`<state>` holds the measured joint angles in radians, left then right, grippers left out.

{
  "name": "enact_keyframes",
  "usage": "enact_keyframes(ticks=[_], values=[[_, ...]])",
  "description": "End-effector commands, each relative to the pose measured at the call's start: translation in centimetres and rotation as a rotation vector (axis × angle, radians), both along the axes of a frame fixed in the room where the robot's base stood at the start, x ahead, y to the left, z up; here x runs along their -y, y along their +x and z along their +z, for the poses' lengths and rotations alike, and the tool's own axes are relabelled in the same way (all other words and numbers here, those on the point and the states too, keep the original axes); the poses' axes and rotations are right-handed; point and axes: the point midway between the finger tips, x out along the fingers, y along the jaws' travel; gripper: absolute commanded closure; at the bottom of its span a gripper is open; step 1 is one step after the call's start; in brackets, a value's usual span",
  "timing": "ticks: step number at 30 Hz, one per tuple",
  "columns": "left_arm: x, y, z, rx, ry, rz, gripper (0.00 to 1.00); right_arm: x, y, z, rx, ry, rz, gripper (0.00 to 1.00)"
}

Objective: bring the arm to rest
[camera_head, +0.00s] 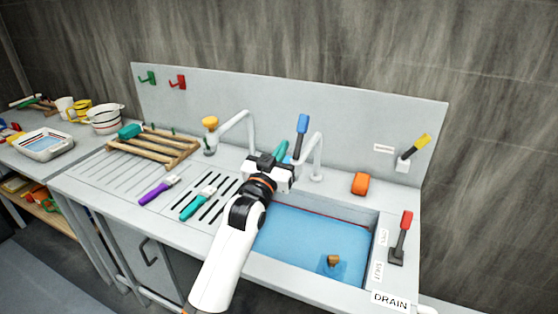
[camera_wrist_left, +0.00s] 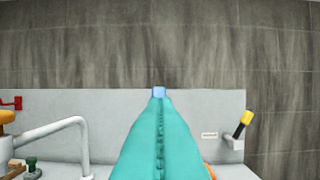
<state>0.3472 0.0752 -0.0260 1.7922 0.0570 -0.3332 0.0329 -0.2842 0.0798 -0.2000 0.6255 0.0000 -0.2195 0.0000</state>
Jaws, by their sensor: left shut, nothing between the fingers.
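My left gripper (camera_head: 282,150) is at the end of a white and black arm, above the back left edge of the sink basin. Its teal fingers are pressed together in the left wrist view (camera_wrist_left: 158,100), with nothing between them. A blue-handled lever (camera_head: 302,123) stands just behind it in the head view. A small blue end (camera_wrist_left: 159,91) shows beyond the fingertips in the wrist view; whether the fingers touch it I cannot tell. My right gripper is not in view.
The sink (camera_head: 310,241) holds blue water and a small brown object (camera_head: 334,260). White taps (camera_head: 318,158) rise behind it. An orange block (camera_head: 360,184), a red-handled lever (camera_head: 405,222) and a yellow-handled lever (camera_head: 421,142) are right. Brushes (camera_head: 158,190) and a wooden rack (camera_head: 152,146) lie left.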

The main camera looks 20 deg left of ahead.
Motion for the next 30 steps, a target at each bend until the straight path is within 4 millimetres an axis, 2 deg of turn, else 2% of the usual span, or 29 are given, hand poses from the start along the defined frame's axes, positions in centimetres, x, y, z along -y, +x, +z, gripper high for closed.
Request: enact_keyframes(ticks=[3, 9, 11, 14, 17, 18, 20, 21, 24, 27, 30], values=[[0.0, -1.1, -0.4, -0.001, 0.000, 0.000, 1.00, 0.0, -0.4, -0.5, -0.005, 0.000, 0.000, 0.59], [0.0, -1.6, -0.7, -0.011, 0.001, 0.000, 1.00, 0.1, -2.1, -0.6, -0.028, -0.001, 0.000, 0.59], [0.1, -2.0, -1.8, -0.046, 0.006, -0.001, 1.00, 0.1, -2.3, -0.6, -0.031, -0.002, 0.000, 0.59], [0.5, -3.8, -5.6, -0.169, 0.021, -0.006, 1.00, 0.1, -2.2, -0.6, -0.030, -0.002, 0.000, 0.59], [1.1, -7.5, -11.3, -0.371, 0.047, -0.014, 1.00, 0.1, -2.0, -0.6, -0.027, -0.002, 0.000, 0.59], [1.4, -9.4, -13.7, -0.461, 0.058, -0.018, 1.00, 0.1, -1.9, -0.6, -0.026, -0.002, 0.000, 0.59], [1.6, -12.6, -17.0, -0.598, 0.076, -0.025, 1.00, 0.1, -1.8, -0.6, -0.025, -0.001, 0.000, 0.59], [1.8, -14.9, -19.0, -0.687, 0.087, -0.028, 1.00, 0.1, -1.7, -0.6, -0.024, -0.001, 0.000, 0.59], [2.2, -20.3, -22.7, -0.881, 0.109, -0.040, 1.00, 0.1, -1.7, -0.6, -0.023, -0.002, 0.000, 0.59], [2.3, -24.6, -24.8, -1.024, 0.125, -0.048, 1.00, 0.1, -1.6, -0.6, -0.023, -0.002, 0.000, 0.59], [2.4, -28.2, -26.2, -1.137, 0.139, -0.054, 1.00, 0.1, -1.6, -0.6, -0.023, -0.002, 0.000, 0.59]])
